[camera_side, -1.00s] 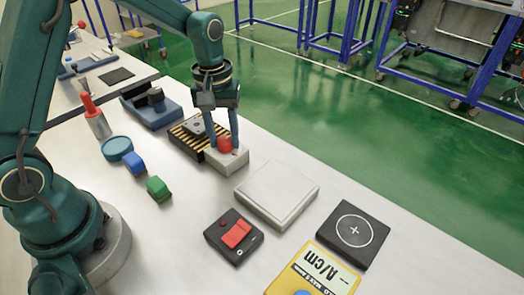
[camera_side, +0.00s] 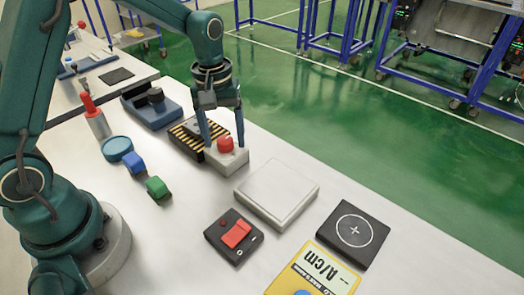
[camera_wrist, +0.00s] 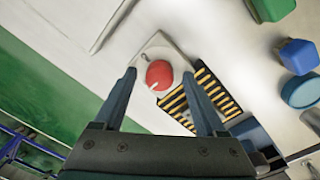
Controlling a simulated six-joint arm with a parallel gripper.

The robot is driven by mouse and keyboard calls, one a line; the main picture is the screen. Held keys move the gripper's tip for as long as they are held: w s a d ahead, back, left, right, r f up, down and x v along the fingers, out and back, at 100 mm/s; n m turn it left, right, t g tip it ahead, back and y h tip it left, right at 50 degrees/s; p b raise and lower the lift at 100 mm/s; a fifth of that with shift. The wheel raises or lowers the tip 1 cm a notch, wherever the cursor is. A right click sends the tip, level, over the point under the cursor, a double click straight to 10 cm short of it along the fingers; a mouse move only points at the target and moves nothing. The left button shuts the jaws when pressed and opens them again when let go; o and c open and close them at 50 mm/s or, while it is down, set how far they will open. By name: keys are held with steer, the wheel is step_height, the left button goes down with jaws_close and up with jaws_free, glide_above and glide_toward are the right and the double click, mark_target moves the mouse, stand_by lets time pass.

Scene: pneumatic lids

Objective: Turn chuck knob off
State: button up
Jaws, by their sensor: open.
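The chuck knob (camera_side: 226,145) is a round red knob on a small pale grey box (camera_side: 233,162), beside a black-and-yellow striped block. In the wrist view the red knob (camera_wrist: 159,75) lies between and just beyond the fingertips, with a small pointer or peg on the box at its upper left. My gripper (camera_side: 222,142) is open, with one finger on each side of the knob. In the wrist view the fingers of my gripper (camera_wrist: 160,77) are spread wide, with a gap to the knob on both sides. I cannot tell how high the tips are above the box.
The striped block (camera_side: 186,135) stands close behind the box. A white flat plate (camera_side: 277,194) lies at its right front. A black switch box with a red rocker (camera_side: 235,236), a black pad (camera_side: 354,232) and a yellow meter (camera_side: 314,272) are nearer. Green (camera_side: 158,187) and blue (camera_side: 134,161) blocks lie left.

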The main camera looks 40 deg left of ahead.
mark_target(224, 139)
steer(key=shift+r, duration=2.55)
steer(key=shift+r, duration=0.3)
steer(key=s+d+r+m+t, duration=0.2)
steer(key=s+r+t, duration=0.2)
steer(key=s+r, duration=0.4)
steer(key=s+f+m+t, duration=0.1)
steer(key=s+f+m, duration=0.1)
steer(key=s+m, duration=0.3)
steer(key=shift+s+d+f+m, duration=0.2)
steer(key=shift+s+m, duration=0.2)
steer(key=shift+s, duration=0.65)
